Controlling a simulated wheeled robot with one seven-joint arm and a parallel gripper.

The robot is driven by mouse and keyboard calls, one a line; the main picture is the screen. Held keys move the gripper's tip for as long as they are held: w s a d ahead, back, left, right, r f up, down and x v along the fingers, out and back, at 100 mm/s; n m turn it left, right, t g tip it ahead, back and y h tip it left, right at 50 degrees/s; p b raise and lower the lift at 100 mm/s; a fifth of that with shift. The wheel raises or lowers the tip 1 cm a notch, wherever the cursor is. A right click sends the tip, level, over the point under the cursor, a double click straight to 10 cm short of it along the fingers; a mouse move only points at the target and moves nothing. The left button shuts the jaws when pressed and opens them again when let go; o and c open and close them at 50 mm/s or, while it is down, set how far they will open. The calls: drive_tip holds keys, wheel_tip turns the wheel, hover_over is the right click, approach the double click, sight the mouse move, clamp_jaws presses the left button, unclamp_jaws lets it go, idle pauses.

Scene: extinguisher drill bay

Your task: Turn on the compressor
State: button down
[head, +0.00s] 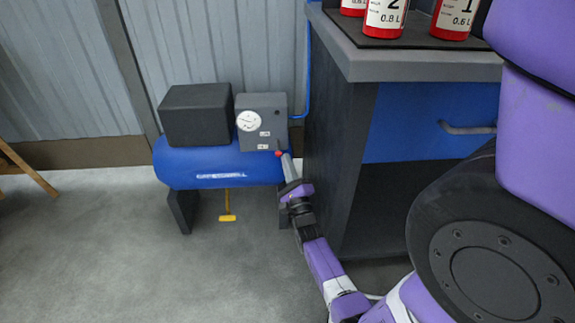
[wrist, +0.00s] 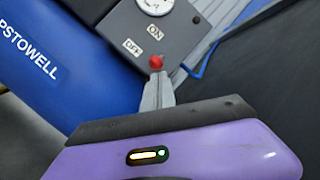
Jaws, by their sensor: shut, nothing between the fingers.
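The compressor is a blue tank (head: 215,167) on dark legs, with a grey switch box (head: 272,108) on top. The box carries a round white gauge, and ON and OFF labels are readable in the wrist view (wrist: 170,30). A red knob (head: 278,153) sits at the box's lower right edge; in the wrist view the red knob (wrist: 156,62) is just past the OFF label. My gripper (head: 285,159) is shut and empty, its fingertips (wrist: 158,80) right at the knob. I cannot tell whether they touch it. The lever under the knob is mostly hidden.
A dark cabinet (head: 340,150) with a blue drawer stands close to the right of my arm, with red extinguishers (head: 386,17) on top. A yellow handle (head: 227,217) hangs under the tank. A blue hose runs up behind the box.

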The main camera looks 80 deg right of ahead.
drive_tip(key=shift+r+p, duration=0.15)
drive_tip(key=shift+p, duration=0.15)
drive_tip(key=shift+a+r+g+p, duration=0.15)
drive_tip(key=shift+g+p, duration=0.15)
drive_tip(key=shift+p, duration=0.3)
drive_tip(key=shift+a+r+y+p, duration=0.1)
drive_tip(key=shift+r+y+p, duration=0.1)
drive_tip(key=shift+y+p, duration=0.5)
drive_tip(key=r+g+y+p, duration=0.1)
drive_tip(key=y+p, duration=0.1)
drive_tip(key=p, duration=0.6)
drive_tip(key=r+m+g+y+p, duration=0.1)
drive_tip(key=r+y+p, duration=0.1)
drive_tip(key=p, duration=0.6)
drive_tip(key=a+r+m+g+y+p, duration=0.1)
drive_tip(key=r+g+y+p, duration=0.1)
drive_tip(key=p, duration=0.6)
drive_tip(key=shift+s, duration=0.25)
drive_tip(key=shift+r+p, duration=0.75)
